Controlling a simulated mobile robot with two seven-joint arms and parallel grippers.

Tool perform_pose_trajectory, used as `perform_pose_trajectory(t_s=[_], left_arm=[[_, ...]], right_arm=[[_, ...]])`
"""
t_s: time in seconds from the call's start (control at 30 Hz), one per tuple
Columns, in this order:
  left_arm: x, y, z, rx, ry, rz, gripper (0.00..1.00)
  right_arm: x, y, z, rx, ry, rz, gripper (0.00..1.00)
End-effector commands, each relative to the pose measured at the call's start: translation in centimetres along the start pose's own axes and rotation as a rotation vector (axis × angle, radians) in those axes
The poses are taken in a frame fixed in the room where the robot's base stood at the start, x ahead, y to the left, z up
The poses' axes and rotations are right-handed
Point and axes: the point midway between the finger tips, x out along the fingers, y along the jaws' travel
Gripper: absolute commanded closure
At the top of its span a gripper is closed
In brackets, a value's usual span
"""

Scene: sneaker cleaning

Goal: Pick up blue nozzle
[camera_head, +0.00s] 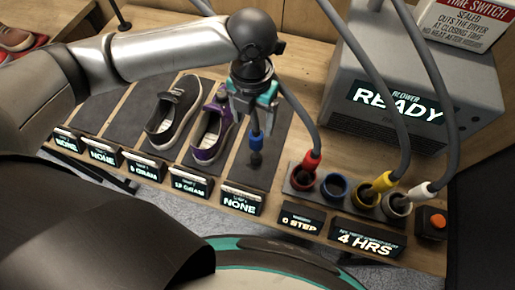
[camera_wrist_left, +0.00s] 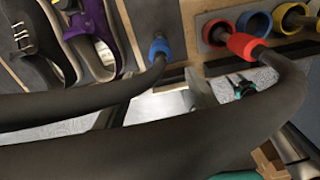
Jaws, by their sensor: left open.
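The blue nozzle (camera_head: 256,139) points down above the mat behind the last NONE label. It hangs on a dark hose and has a dark tip. It also shows in the left wrist view (camera_wrist_left: 160,49), with its hose curving off to the left. My left gripper (camera_head: 254,104) is open, directly above the blue nozzle, its teal fingers around the upper part of the nozzle's hose. I cannot tell whether the fingers touch it. The fingertips do not show clearly in the left wrist view. My right gripper is not in view in the head view.
A dark purple shoe (camera_head: 210,132) and a grey shoe (camera_head: 172,115) stand left of the nozzle. Right are an empty blue-rimmed socket (camera_head: 334,187), a red nozzle (camera_head: 311,160), a yellow nozzle (camera_head: 383,182) and a white nozzle (camera_head: 422,190). The blower box (camera_head: 385,75) stands behind.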

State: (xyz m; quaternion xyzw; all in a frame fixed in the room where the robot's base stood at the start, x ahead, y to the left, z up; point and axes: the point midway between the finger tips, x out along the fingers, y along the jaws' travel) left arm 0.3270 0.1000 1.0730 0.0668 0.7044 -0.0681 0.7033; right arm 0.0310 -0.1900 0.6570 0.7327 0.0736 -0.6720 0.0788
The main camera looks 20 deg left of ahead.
Motion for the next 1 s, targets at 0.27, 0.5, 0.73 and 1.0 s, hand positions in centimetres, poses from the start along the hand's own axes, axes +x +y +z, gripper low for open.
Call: perform_pose_trajectory(t_s=[0.27,0.5,0.73,1.0], left_arm=[[5.4,0.0,0.0,-0.001,0.001,0.0,0.21],[6.8,-0.1,0.2,-0.001,-0.001,-0.001,0.21],[9.6,-0.2,1.0,-0.001,0.0,0.0,0.21],[11.5,-0.1,0.9,0.001,-0.002,0.001,0.21]], right_arm=[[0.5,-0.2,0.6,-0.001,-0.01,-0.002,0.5],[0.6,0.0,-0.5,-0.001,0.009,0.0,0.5],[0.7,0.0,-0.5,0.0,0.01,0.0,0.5],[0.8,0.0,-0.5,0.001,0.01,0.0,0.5]])
